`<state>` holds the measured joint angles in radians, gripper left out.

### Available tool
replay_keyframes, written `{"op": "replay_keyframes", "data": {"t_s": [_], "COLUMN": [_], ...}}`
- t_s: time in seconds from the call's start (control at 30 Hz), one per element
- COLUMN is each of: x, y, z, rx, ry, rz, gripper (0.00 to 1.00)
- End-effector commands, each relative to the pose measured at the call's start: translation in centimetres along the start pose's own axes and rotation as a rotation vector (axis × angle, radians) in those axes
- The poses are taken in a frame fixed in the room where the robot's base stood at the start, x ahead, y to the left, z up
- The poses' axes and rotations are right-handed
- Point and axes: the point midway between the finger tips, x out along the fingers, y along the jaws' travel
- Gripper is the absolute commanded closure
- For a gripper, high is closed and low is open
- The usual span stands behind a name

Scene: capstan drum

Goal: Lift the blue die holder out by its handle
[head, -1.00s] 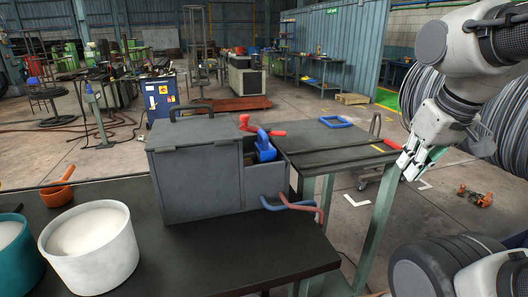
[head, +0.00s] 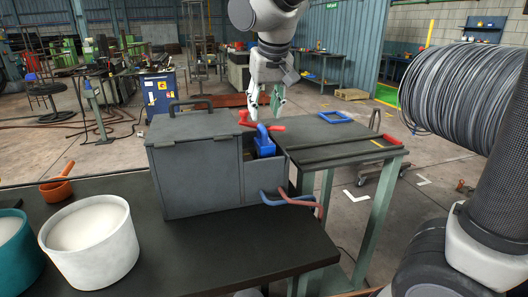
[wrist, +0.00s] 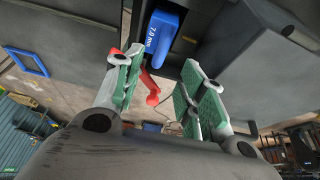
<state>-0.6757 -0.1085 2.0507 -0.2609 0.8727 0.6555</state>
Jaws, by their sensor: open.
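The blue die holder (head: 265,148) sits in an open compartment at the right of the grey box (head: 190,180), its looped handle upward. In the wrist view the blue die holder (wrist: 164,32) shows a "7.0 mm" label at the top, between and beyond the fingertips. My gripper (head: 265,108) is open and empty, pointing down above the die holder and apart from it. Its green-padded fingers also show in the wrist view (wrist: 160,78), spread to either side. The holder's lower part is hidden by the compartment wall.
A red handle (head: 246,120) stands close behind the die holder. Blue and red handles (head: 285,199) stick out at the box's front right. A side table (head: 345,140) bears a blue square frame (head: 335,117). A white pot (head: 90,240) stands left on the dark bench.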

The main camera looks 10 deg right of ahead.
Motion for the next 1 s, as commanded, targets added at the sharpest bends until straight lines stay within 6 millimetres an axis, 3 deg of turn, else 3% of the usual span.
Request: {"op": "replay_keyframes", "data": {"t_s": [0.53,0.83,0.87,1.0], "x": [7.0,7.8,7.8,7.8], "y": [0.1,0.1,0.1,0.1], "z": [0.3,0.2,0.2,0.2], "rx": [0.021,0.021,0.021,0.021], "ry": [-0.005,-0.002,-0.002,-0.002], "rz": [0.003,0.001,0.001,0.001], "gripper": [0.60,0.60,0.62,0.87]}}
